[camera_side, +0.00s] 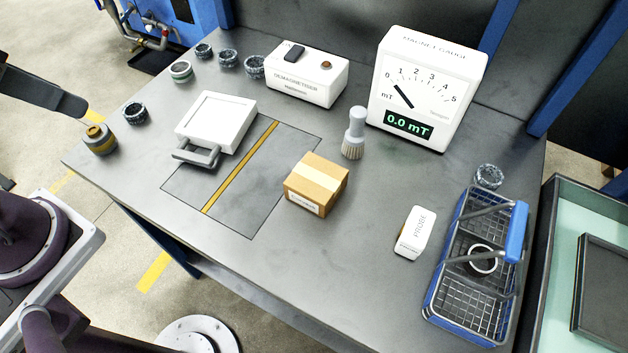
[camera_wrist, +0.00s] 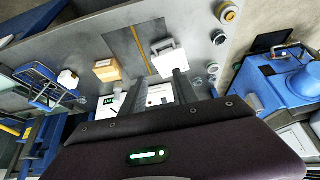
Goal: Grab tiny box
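A small brown cardboard box (camera_side: 316,186) with a pale tape strip and a white label sits on the grey table, right of the marked dark panel. It also shows in the wrist view (camera_wrist: 107,72), left of my fingers. A smaller white block marked PROBE (camera_side: 414,233) lies to its right; the wrist view shows it too (camera_wrist: 67,78). My gripper (camera_wrist: 157,82) shows two dark fingers spread apart with nothing held between them. It is apart from the cardboard box. The fingers cannot be clearly made out in the side view.
A brush (camera_side: 354,133) stands close behind the box. A white plate with a handle (camera_side: 215,121) lies left. The demagnetiser (camera_side: 307,77) and gauge (camera_side: 425,85) stand behind. A blue wire basket (camera_side: 475,265) is right. Several rings lie at left. The table front is clear.

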